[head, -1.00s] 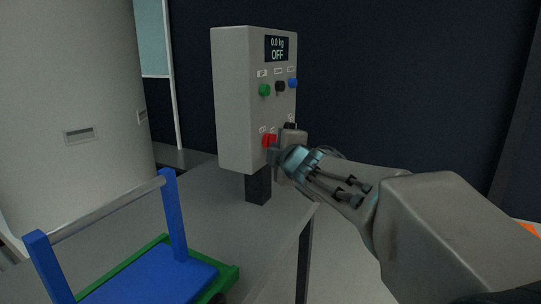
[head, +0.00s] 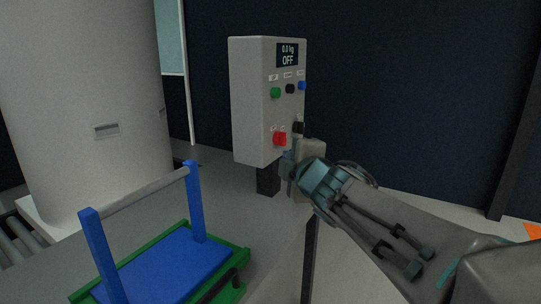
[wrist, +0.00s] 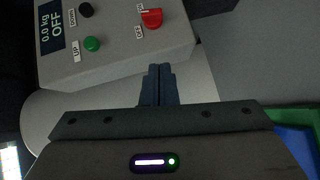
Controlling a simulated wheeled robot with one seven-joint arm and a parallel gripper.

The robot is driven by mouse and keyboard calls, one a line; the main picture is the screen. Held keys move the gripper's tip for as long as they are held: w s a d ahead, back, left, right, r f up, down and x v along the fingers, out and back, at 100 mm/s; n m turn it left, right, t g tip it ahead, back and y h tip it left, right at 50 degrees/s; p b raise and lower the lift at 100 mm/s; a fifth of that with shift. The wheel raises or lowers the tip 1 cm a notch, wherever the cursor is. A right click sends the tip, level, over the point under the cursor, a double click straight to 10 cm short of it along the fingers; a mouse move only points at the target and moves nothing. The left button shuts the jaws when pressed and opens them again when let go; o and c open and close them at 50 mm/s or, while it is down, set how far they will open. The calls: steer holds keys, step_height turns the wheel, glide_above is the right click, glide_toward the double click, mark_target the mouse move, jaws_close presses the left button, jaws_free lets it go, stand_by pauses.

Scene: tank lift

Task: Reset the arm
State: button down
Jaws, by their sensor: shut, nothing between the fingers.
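My gripper (head: 288,165) is at the lower right of a grey control box (head: 250,110) in the head view, with my arm reaching in from the right. In the wrist view my gripper's fingers (wrist: 158,72) are together and empty, apart from the box's face. The box's display reads 0.0 kg and OFF. It has a green button (head: 275,92), a black button (head: 290,88), a blue button (head: 302,85), a red knob (head: 280,138) and a black knob (head: 298,127). The red knob also shows in the wrist view (wrist: 151,18). The fingertips are partly hidden in the head view.
A blue and green cart (head: 165,262) with a grey handle bar stands at the lower left. A large pale tank (head: 85,90) stands behind it at the left. A roller track (head: 22,240) shows at the left edge. Dark wall fills the back.

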steer(key=shift+d, duration=0.3)
